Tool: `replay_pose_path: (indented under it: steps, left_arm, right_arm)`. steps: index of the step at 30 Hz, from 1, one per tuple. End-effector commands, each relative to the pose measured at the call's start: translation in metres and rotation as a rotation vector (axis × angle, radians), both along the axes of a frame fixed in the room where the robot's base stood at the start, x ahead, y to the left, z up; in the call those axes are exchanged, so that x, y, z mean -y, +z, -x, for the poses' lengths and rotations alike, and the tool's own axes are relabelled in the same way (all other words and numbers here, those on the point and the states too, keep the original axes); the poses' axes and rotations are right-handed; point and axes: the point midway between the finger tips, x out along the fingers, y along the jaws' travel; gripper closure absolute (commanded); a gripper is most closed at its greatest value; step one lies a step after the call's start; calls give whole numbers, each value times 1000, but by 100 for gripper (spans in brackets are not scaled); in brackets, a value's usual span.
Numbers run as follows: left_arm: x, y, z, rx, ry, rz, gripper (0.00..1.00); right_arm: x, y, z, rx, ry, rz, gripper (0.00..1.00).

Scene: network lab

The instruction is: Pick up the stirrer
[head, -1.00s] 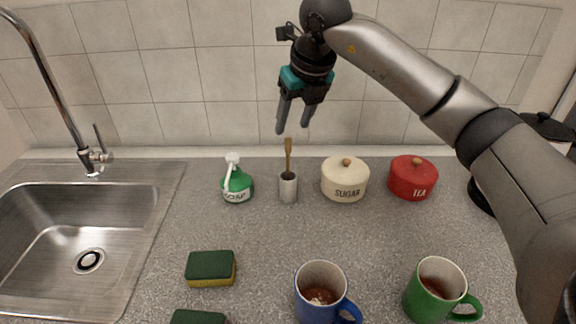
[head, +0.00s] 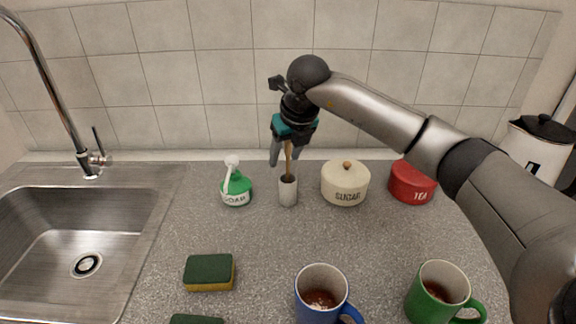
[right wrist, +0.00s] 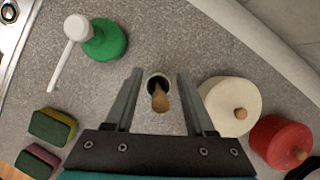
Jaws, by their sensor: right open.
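The stirrer (head: 288,158) is a thin wooden stick standing in a small grey-white cup (head: 288,191) near the back of the counter. My right gripper (head: 284,163) is at the stirrer's upper part, pointing down. In the right wrist view the stirrer's wooden end (right wrist: 160,100) lies between the two open fingers (right wrist: 157,100), with a gap on each side. The cup (right wrist: 157,79) shows beyond it. The stirrer's lower end is hidden in the cup. My left gripper is not in view.
A green soap dispenser (head: 236,188) stands left of the cup. A cream sugar jar (head: 345,184) and a red tea jar (head: 411,182) stand to the right. A blue mug (head: 321,296), a green mug (head: 438,293) and a sponge (head: 209,272) are in front. The sink (head: 70,250) is at left.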

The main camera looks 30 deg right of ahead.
Motion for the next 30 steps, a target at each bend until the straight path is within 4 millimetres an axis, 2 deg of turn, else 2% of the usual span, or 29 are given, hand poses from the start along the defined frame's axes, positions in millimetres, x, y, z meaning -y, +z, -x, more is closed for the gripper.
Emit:
replay_pose_path:
  steps: [2, 16, 30]
  left_arm:
    - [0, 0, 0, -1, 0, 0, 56]
    - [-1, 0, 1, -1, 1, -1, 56]
    - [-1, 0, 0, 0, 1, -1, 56]
  right_arm:
    - [0, 0, 0, 0, 0, 0, 49]
    - [0, 0, 0, -1, 0, 0, 100]
    - [0, 1, 0, 0, -1, 0, 100]
